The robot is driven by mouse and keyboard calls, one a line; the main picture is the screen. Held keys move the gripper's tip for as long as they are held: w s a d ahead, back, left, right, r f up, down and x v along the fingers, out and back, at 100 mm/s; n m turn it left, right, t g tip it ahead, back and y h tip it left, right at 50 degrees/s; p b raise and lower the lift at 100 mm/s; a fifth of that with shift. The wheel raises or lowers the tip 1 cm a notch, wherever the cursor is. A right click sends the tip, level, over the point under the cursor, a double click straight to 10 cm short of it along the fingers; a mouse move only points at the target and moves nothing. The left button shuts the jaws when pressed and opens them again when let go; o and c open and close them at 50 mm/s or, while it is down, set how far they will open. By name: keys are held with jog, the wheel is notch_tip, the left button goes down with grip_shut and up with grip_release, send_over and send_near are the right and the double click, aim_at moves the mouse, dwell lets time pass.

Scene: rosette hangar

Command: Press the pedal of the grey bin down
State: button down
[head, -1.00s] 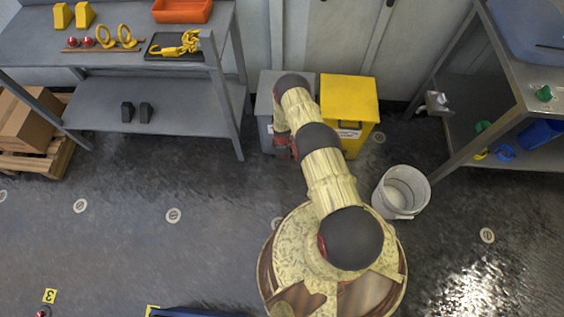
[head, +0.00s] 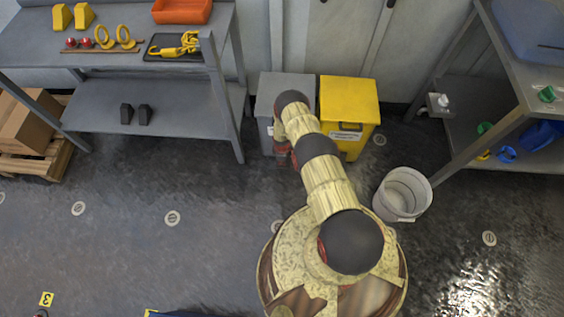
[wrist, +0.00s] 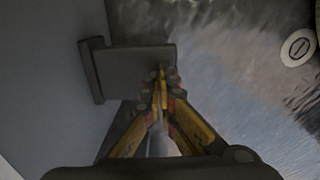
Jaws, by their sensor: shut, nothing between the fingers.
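The grey bin (head: 268,95) stands against the back wall in the head view, left of the yellow bin, partly covered by my arm. In the wrist view its grey side (wrist: 45,75) fills the left. Its pedal (wrist: 130,68), a dark flat plate with a bracket at its left end, juts out from that side near the floor. My gripper (wrist: 162,76) is shut and empty, its fingertips over the right part of the pedal. I cannot tell whether they touch it.
The yellow bin (head: 350,98) stands close on the right of the grey one. A white bucket (head: 402,194) is on the floor nearer me. A grey workbench (head: 165,95) stands left and a metal table (head: 480,95) right.

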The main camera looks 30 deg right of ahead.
aim_at(282, 167)
jog(key=shift+r+p, duration=0.15)
jog(key=shift+p, duration=0.45)
jog(key=p, duration=0.2)
jog(key=shift+s+f+t+h+p, duration=0.1)
jog(key=shift+f+t+h+p, duration=0.2)
jog(key=shift+f+t, duration=0.1)
jog(key=shift+s+a+f+p, duration=0.2)
jog(key=shift+p, duration=0.2)
jog(key=f+b, duration=0.2)
jog(key=b, duration=0.1)
jog(key=shift+s+a+f+b, duration=0.2)
jog(key=shift+s+f+b, duration=0.1)
jog(key=shift+s+f, duration=0.05)
jog(key=shift+w+r, duration=0.1)
jog(key=shift+r, duration=0.15)
